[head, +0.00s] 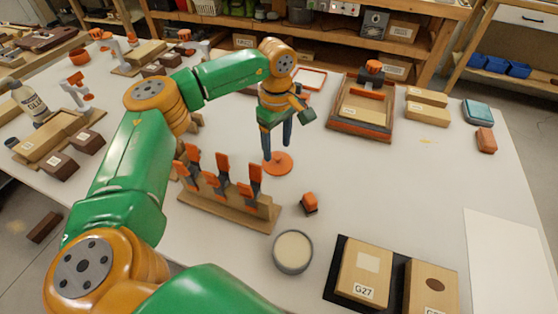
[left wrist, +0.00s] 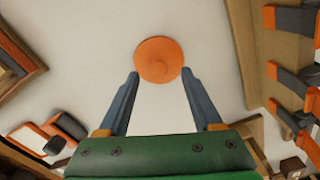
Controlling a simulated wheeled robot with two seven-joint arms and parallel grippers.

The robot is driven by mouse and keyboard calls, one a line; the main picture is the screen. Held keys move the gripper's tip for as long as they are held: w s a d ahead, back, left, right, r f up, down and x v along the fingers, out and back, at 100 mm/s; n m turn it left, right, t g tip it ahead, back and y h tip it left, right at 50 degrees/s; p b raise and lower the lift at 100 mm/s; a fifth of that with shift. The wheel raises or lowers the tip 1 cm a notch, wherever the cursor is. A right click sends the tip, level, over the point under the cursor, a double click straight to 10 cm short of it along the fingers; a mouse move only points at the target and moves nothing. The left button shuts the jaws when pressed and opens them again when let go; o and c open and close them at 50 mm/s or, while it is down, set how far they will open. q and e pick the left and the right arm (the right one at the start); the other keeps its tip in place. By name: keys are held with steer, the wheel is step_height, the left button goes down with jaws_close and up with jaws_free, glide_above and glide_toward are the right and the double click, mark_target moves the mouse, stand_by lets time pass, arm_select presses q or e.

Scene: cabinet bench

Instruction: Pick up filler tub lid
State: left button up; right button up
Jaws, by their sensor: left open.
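The filler tub lid is an orange disc (head: 278,165) lying flat on the white bench. It also shows in the left wrist view as an orange disc (left wrist: 159,56) just ahead of the fingertips. My left gripper (head: 277,152) points down over the lid, its two dark fingers apart and empty; in the left wrist view the open fingertips (left wrist: 160,74) sit either side of the lid's near part. Whether they touch the bench I cannot tell. The filler tub (head: 293,253) stands open with pale filler inside. My right gripper is not in view.
A wooden rack of orange-handled clamps (head: 229,203) stands left of the lid, close to my arm. A wooden tray (head: 361,124) is behind right, and a black tray (head: 340,283) with labelled blocks is front right. The bench right of the lid is clear.

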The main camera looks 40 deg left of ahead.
mark_target(277, 160)
arm_select(q)
step_height(277, 160, down, 3)
steer(key=shift+w+a+r, duration=0.1)
jaws_close()
steer(key=shift+r, duration=0.15)
